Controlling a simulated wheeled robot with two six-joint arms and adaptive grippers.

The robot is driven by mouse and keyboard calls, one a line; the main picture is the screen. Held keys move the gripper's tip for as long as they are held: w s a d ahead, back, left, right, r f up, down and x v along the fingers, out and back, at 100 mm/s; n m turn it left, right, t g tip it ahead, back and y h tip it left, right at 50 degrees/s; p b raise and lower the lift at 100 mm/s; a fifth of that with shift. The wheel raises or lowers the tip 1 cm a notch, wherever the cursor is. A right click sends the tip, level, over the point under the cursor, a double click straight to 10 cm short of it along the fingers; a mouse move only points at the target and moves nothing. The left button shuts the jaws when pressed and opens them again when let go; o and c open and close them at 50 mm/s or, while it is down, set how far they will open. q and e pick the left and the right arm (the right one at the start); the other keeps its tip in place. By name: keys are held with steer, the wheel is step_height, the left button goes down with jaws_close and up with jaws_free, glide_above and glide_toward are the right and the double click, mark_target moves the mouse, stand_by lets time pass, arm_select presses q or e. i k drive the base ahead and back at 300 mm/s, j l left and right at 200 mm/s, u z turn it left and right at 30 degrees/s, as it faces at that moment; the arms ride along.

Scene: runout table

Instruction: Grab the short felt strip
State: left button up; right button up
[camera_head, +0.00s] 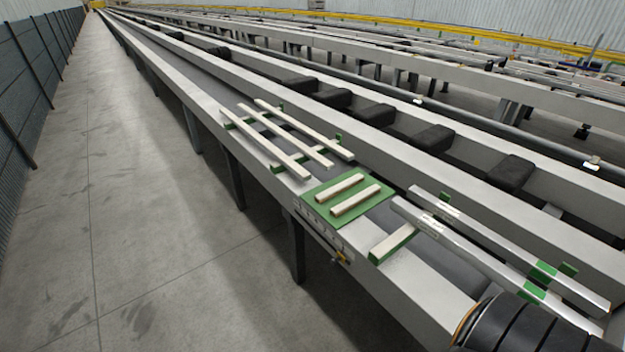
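Two short cream strips lie side by side on a green mat (318,213) on the grey table: a rear one (339,187) and a front one (355,201). A separate short cream strip (391,243) lies to the right, nearer the front, with green showing along its side and end. Three long cream strips (272,142) lie farther back on green supports. I cannot tell from looks alone which pieces are felt. Neither of my grippers shows in the head view.
Two long pale metal bars (500,232) with green pieces lie to the right of the mat. Several black blocks (510,173) sit in the channel behind. A dark ribbed rounded shape fills the lower right corner. The floor (150,200) at the left is clear, beside a mesh fence (22,100).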

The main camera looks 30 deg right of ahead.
mark_target(341, 208)
steer(key=i+z, duration=0.3)
steer(key=i+j+z, duration=0.3)
steer(key=i, duration=0.15)
steer(key=i+j+z, duration=0.15)
steer(key=i+z, duration=0.15)
steer(key=i+j+z, duration=0.25)
steer(key=z, duration=0.15)
steer(key=i+j+z, duration=0.25)
steer(key=z, duration=0.15)
steer(key=i+j+z, duration=0.15)
steer(key=j+z, duration=0.3)
steer(key=i+j+z, duration=0.1)
steer(key=j+z, duration=0.7)
steer(key=i, duration=0.05)
